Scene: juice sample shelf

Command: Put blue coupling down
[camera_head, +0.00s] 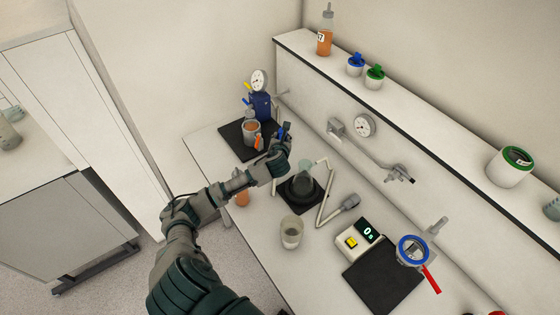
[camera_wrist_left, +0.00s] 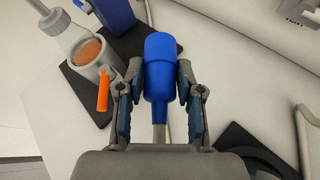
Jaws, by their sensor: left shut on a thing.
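The blue coupling (camera_wrist_left: 160,70) is a blue cylinder with a narrower neck and a grey tube below it. It sits between the fingers of my left gripper (camera_wrist_left: 157,100), which is shut on it. In the head view, my left gripper (camera_head: 282,146) holds the coupling (camera_head: 283,131) near the back of the bench, just right of the back black mat. Most of the coupling is hidden by the hand there. Whether it touches anything below cannot be told. My right gripper does not show.
A blue device with a gauge (camera_head: 261,104) and a bottle of orange liquid (camera_head: 251,131) stand on the black mat (camera_head: 233,143). The shelf (camera_head: 400,122) runs along the right.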

